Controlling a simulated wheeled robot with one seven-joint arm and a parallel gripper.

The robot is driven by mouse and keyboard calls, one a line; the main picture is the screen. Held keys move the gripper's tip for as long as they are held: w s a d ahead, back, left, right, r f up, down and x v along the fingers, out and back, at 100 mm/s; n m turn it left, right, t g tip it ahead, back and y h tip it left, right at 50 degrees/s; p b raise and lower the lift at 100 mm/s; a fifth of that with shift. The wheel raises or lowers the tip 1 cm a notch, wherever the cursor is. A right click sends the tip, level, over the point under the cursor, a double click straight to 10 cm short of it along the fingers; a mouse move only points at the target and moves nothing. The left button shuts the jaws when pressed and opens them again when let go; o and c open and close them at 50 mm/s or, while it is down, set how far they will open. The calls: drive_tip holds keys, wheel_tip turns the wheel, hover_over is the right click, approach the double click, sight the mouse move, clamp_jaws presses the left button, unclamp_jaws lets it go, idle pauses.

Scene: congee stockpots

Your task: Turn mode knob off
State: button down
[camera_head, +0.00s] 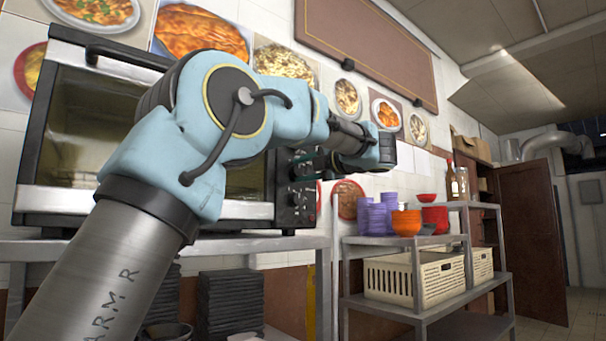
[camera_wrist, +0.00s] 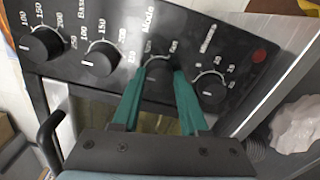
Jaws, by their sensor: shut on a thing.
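A toaster oven (camera_head: 75,130) stands on a metal table, its black control panel (camera_head: 283,208) on the right side. In the wrist view, the panel carries a row of black knobs. The mode knob (camera_wrist: 158,68), under the word "Mode", sits between the teal fingertips of my gripper (camera_wrist: 159,78). My gripper is shut on this knob, with the fingers on either side of it. The fingers hide part of the knob, and its pointer is not clear. In the head view, my arm covers much of the oven and the fingertips are hard to make out.
In the wrist view, two temperature knobs (camera_wrist: 102,58) (camera_wrist: 42,45) lie left of the mode knob and another dial (camera_wrist: 210,88) lies close on its right. The black oven door handle (camera_wrist: 50,135) is at lower left. A shelf with purple cups (camera_head: 376,218) and orange bowls (camera_head: 406,222) stands right.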

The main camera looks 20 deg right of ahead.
idle(0.3)
drive_tip(key=shift+c, duration=2.2)
unclamp_jaws()
drive_tip(key=b+v, duration=0.1)
drive_tip(key=v, duration=0.9)
drive_tip(key=shift+s, duration=0.4)
drive_tip(key=shift+d, duration=0.15)
